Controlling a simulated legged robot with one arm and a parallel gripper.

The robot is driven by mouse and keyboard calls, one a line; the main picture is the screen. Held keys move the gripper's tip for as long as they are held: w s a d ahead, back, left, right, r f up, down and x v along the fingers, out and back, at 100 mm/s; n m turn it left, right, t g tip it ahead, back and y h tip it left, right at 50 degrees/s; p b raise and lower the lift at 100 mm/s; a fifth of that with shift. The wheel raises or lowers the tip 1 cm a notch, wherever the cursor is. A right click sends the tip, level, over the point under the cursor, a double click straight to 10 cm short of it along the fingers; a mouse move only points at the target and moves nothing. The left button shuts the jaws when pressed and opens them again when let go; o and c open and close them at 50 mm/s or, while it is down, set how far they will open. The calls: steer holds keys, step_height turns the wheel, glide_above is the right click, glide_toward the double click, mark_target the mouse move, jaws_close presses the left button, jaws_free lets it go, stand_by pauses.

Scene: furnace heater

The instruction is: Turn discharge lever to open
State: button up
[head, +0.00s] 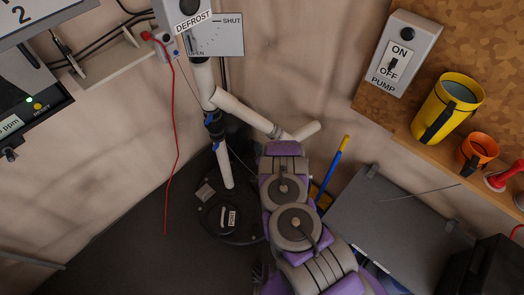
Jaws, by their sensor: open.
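A plate marked SHUT and OPEN (216,34) with a scale of marks is on the wall at the top centre. It sits beside a grey box labelled DEFROST (193,21). I cannot make out a part clearly labelled as the discharge lever. A white pipe (221,155) with blue fittings runs down from the plate to a round black base marked PORT (232,217).
A PUMP switch box (405,53) is on the right wall. A yellow mug (447,108) and an orange cup (478,151) stand on a ledge. A blue and yellow rod (335,171) leans right of my arm. A red cable (175,130) hangs left of the pipe.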

steer(key=shift+c, duration=0.2)
jaws_close()
stand_by(0.3)
